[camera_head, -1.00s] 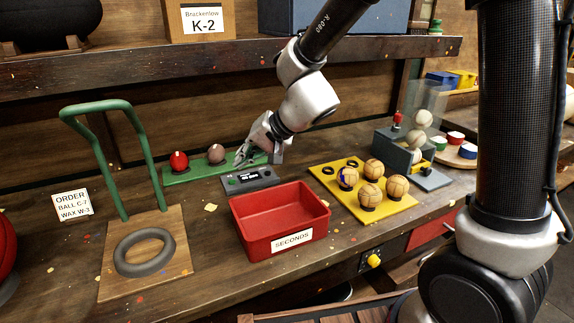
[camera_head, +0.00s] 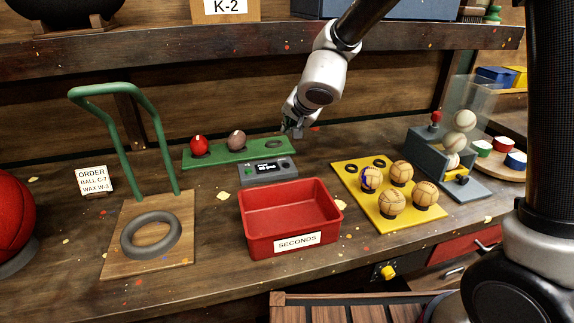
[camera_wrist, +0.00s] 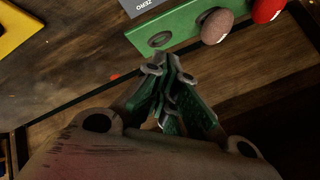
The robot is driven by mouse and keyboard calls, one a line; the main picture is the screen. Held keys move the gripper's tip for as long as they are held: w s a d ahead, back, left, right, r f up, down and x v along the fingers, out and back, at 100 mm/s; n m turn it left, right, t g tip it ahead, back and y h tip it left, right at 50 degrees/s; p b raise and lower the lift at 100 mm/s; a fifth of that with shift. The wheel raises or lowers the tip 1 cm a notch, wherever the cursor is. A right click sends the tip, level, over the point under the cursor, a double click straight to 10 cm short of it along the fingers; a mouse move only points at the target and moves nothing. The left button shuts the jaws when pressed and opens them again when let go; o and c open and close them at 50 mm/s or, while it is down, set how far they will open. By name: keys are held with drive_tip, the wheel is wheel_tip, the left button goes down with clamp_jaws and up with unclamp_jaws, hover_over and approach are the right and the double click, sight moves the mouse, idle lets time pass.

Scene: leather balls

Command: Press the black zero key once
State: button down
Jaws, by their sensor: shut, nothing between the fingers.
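The grey scale unit (camera_head: 281,178) with a dark lit display lies on the bench behind the red tray. A small dark spot at the right of its top may be the black zero key (camera_head: 286,168), too small to be sure. In the wrist view, a corner of the unit (camera_wrist: 133,6) with a "ZERO" label shows at the top edge; the key itself is not clear there. My gripper (camera_head: 298,131) is shut and empty near the right end of the green rack, behind and right of the unit. Its fingertips also show in the wrist view (camera_wrist: 165,73).
The green rack (camera_head: 222,157) holds a red ball (camera_head: 199,145) and a brown ball (camera_head: 237,140); its right cup is empty. The red SECONDS tray (camera_head: 290,222) is empty. A yellow board (camera_head: 391,219) with several balls stands to the right.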

sight(286, 165)
drive_tip(key=shift+f, duration=4.45)
drive_tip(key=shift+f, duration=0.4)
drive_tip(key=shift+f, duration=0.4)
drive_tip(key=shift+r, duration=0.85)
